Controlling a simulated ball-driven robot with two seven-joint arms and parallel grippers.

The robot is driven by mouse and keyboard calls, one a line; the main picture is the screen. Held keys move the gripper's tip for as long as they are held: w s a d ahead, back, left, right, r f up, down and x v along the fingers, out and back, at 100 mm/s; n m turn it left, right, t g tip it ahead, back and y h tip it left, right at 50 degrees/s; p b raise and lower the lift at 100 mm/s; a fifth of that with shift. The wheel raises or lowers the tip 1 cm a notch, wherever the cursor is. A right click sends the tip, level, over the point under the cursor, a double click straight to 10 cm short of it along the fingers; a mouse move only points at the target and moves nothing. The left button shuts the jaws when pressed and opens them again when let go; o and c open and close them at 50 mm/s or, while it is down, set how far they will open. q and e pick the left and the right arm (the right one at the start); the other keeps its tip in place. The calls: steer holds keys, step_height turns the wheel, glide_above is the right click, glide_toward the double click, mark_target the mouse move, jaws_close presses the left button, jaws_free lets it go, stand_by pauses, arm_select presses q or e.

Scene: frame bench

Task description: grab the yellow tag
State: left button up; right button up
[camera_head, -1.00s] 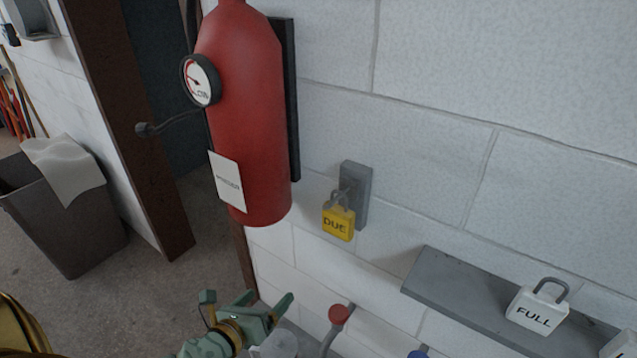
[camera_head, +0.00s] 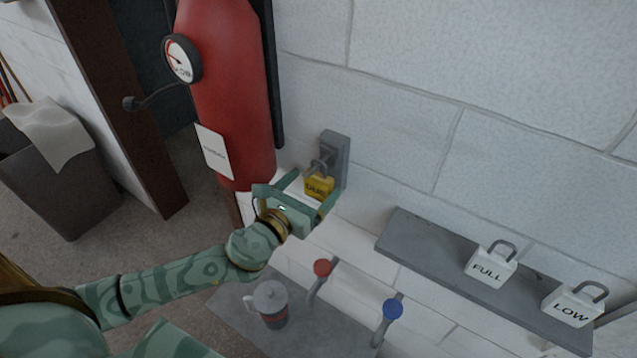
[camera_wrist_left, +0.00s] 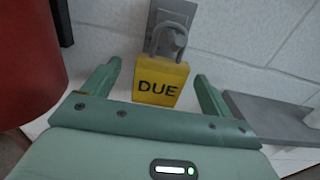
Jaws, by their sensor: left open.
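The yellow tag (camera_head: 319,186) is shaped like a padlock with a grey shackle. It hangs from a grey wall bracket (camera_head: 336,150) to the right of the red fire extinguisher. My left gripper (camera_head: 309,186) is open, with its fingers pointing up toward the tag. In the left wrist view the tag (camera_wrist_left: 161,82), marked DUE, shows between and slightly beyond the two fingertips (camera_wrist_left: 158,72). My right gripper is not in view.
The fire extinguisher (camera_head: 234,95) hangs close to the left of the gripper. A grey shelf (camera_head: 425,243) at the right holds white FULL (camera_head: 490,267) and LOW (camera_head: 572,303) tags. Below are a lidded mug (camera_head: 270,304), a red knob (camera_head: 322,268) and a blue knob (camera_head: 393,309).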

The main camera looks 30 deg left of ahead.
mark_target(316, 184)
arm_select(q)
steer(key=w, duration=0.2)
steer(key=w+d, duration=0.1)
steer(key=w, duration=0.1)
steer(key=shift+w, duration=0.4)
steer(key=shift+s+a, duration=0.1)
steer(key=shift+s, duration=0.05)
steer(key=shift+c, duration=1.3)
steer(key=c, duration=0.8)
